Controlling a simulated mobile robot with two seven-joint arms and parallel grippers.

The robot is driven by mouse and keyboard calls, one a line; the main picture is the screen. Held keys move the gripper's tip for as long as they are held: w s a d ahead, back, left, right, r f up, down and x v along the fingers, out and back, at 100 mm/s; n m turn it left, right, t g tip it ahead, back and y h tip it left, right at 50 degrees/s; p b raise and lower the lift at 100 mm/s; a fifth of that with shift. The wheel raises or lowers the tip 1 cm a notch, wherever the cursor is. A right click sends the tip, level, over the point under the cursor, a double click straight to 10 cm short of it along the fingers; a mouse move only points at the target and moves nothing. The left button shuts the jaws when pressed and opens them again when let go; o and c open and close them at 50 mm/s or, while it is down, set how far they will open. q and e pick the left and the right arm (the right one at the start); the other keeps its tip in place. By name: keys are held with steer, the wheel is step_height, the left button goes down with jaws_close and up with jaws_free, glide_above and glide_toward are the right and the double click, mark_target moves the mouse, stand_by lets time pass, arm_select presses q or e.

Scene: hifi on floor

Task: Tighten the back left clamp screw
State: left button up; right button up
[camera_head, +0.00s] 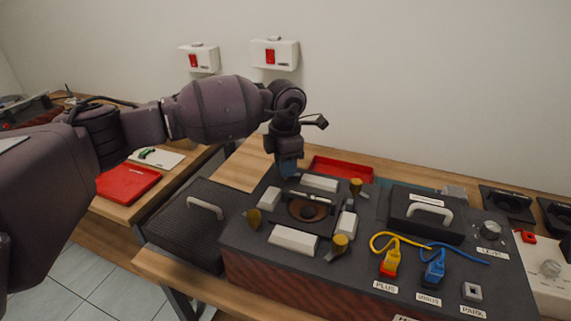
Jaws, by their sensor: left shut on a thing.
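The back left clamp screw is hidden by my left gripper (289,172), which points down at the back left corner of the dark fixture (255,250) and is shut on that screw. Three other clamp screws with brass-coloured heads show: the front left one (253,218), the front right one (340,243) and the back right one (356,186). White blocks surround a round brown part (308,210) in the middle of the fixture. My right gripper is not in view.
A yellow plug (390,262) and a blue plug (434,271) with cables are at the fixture's right. A dark box with a handle (428,214) stands behind them. A red tray (342,169) lies behind the fixture. A ribbed dark case (180,225) stands at the left.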

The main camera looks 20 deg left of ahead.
arm_select(q)
steer(key=m, duration=0.3)
steer(key=shift+m, duration=0.4)
steer(key=m+b, duration=0.1)
steer(key=m, duration=0.3)
steer(key=shift+f, duration=0.1)
steer(key=shift+m+b, duration=0.35)
steer(key=shift+m, duration=1.55)
steer(key=o, duration=0.9)
steer(key=shift+r, duration=0.2)
